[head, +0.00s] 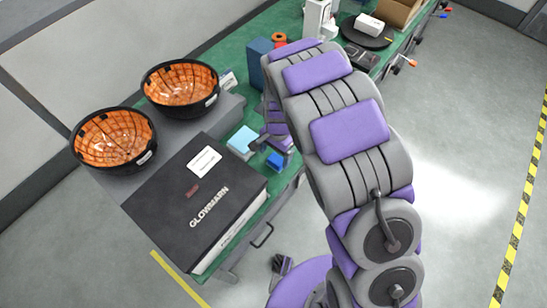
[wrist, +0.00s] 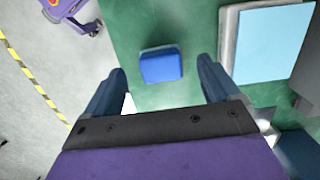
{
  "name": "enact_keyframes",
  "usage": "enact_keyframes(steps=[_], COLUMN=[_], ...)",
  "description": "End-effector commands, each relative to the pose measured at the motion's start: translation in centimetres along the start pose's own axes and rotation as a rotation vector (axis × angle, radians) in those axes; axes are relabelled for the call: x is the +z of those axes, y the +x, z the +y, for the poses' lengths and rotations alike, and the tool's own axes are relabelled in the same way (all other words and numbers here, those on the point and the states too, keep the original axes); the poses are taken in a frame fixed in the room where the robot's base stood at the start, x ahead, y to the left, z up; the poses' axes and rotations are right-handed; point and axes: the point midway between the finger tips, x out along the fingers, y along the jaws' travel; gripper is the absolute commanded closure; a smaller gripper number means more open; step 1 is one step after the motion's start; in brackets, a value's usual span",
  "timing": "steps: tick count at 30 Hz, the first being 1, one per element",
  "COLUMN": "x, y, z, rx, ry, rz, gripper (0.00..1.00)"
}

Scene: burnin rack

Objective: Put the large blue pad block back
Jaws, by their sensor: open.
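A blue block (wrist: 161,65) lies on the green bench top (wrist: 180,20) in the wrist view, between and slightly ahead of my two fingertips. It also shows in the head view (head: 275,161), close to the bench's front edge. My gripper (wrist: 163,70) is open and empty above the bench, with a finger to each side of the block; I cannot tell its exact height. In the head view my gripper (head: 268,146) is partly hidden by my arm. A light-blue square pad (wrist: 273,43) lies on a grey base, right of the block; it also shows in the head view (head: 242,140).
A large black box (head: 200,200) lies at the bench's near end. Two black bowls with orange insides (head: 115,138) (head: 181,86) stand behind it. A dark blue box (head: 258,60) stands farther along the bench. Open floor (head: 450,150) lies right.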

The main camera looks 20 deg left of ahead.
Motion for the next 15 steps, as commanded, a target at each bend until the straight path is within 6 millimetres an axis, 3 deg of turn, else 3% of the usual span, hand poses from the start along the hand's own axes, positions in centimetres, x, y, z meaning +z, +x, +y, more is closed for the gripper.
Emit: enact_keyframes(steps=[1,6,10,15], x=[-0.1,-0.1,-0.1,0.0], y=[-1.4,-4.9,-6.4,-6.9], z=[-0.1,0.0,-0.1,0.0], rx=[-0.004,-0.003,-0.001,0.001], ry=[0.0,0.001,0.0,0.0], rz=[0.005,0.003,0.002,0.0], gripper=[0.11,0.11,0.11,0.11])
